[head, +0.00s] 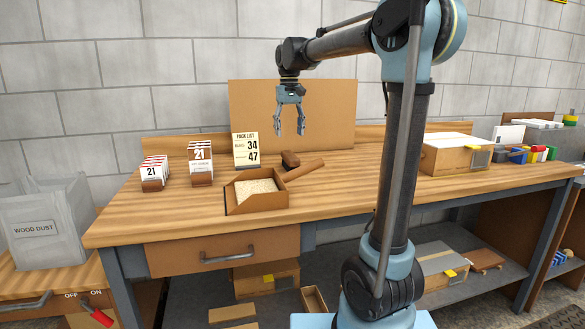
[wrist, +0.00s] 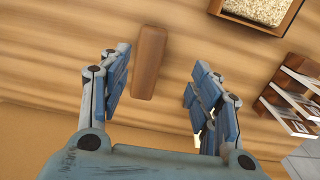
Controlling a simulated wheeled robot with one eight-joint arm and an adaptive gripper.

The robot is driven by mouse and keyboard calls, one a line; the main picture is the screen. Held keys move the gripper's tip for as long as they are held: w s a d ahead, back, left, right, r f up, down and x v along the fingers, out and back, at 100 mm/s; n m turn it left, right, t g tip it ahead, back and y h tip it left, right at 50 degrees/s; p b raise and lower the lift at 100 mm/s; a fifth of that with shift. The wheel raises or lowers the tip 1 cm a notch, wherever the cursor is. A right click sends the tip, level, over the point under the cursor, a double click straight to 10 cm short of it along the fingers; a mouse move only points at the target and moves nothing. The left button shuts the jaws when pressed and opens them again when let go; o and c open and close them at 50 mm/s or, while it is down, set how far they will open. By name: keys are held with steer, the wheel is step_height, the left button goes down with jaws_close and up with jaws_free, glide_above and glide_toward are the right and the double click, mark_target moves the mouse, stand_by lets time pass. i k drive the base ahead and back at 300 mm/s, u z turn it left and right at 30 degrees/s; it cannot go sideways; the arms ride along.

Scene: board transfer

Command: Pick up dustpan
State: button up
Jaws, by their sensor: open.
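The dustpan (head: 233,200) is a brown open tray holding pale wood dust, on the bench below and left of my gripper (head: 290,132). A brown stick-like handle (head: 304,169) lies at its right side. A small dark brown block (head: 290,158) is behind the handle. My gripper is open and empty above the bench, fingers pointing down. In the wrist view, the tray (wrist: 243,24) is partly cut off at top right. A brown wooden piece (wrist: 150,62) shows below between my fingers (wrist: 157,68); I cannot tell whether it is the handle or the block.
Number cards (head: 201,163) and a pick list sign (head: 246,150) stand left of my gripper. A backboard (head: 335,112) rises behind. A cardboard box (head: 455,157) sits at right. A wood dust bin (head: 50,225) is at far left. Bench space right of the handle is clear.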

mark_target(261, 189)
steer(key=k, duration=0.85)
